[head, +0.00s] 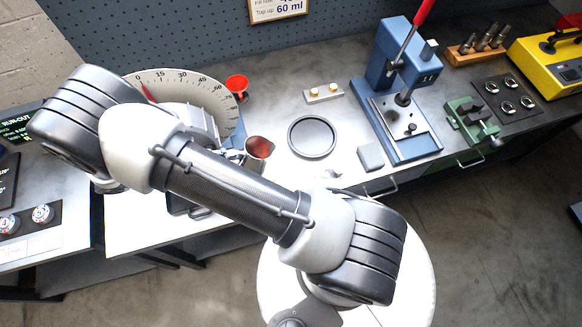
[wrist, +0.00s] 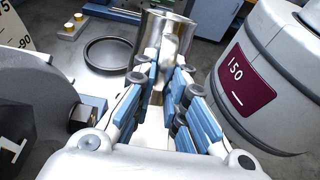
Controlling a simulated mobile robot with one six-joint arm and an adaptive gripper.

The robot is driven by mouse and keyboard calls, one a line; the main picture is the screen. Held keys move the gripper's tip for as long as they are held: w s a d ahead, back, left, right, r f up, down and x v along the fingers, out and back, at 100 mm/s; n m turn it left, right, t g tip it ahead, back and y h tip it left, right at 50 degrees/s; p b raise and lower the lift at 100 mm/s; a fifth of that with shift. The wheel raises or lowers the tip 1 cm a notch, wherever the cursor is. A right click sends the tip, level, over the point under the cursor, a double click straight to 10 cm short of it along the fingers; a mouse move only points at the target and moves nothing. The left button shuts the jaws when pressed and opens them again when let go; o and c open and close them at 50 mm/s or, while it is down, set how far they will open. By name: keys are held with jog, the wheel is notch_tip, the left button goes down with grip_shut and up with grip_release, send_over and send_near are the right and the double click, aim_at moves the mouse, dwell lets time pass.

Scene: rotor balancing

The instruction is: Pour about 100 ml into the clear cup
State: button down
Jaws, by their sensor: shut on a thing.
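A metal jug (head: 254,160) with red liquid showing inside its mouth is by the front of the bench, left of the round dark tray. In the wrist view the shiny jug (wrist: 182,32) is between the fingertips. My gripper (wrist: 166,65) is shut on it; in the head view the arm mostly hides the gripper. Whether the jug touches the bench cannot be told. I cannot make out the clear cup in either view; the arm covers part of the bench.
A blue press (head: 388,60) stands further right, with a grey block (head: 370,157) nearby. A wall sign (head: 280,8) reads 60 ml.

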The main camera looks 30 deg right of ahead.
aim_at(245, 149)
jog(key=d+r+y+p, duration=0.1)
jog(key=p, duration=0.2)
jog(key=shift+s+d+r+t+y, duration=0.25)
jog(key=shift+d+r+t+y, duration=0.05)
jog(key=shift+d+r+y, duration=0.1)
jog(key=shift+s+d+f+t+y+p, duration=0.15)
jog(key=shift+d+y+p, duration=0.1)
jog(key=shift+d+y, duration=0.2)
jog(key=shift+s+d+t+y+p, duration=0.15)
jog(key=shift+d+y+p, duration=0.1)
jog(key=shift+d+y, duration=0.2)
jog(key=shift+s+d+t+y+p, duration=0.1)
jog(key=shift+d+t+y+p, duration=0.35)
jog(key=shift+y, duration=0.75)
jog(key=shift+s+d+r+t+y+p, duration=0.15)
jog(key=shift+d+y+p, duration=0.25)
jog(key=shift+y, duration=0.2)
jog(key=shift+s+d+r+t+y+p, duration=0.1)
jog(key=shift+d+y+p, duration=0.3)
jog(key=shift+y, duration=0.2)
jog(key=shift+d+r+y+p, duration=0.2)
jog(key=shift+r+y+p, duration=0.1)
jog(key=shift+p, duration=0.15)
jog(key=shift+a, duration=0.4)
jog(key=shift+d+r+y+p, duration=0.15)
jog(key=shift+r+y+p, duration=0.3)
jog(key=shift+p, duration=0.35)
jog(key=shift+s+d+f+t+y, duration=0.1)
jog(key=shift+d+f+t+y, duration=0.4)
jog(key=shift+f+y, duration=0.35)
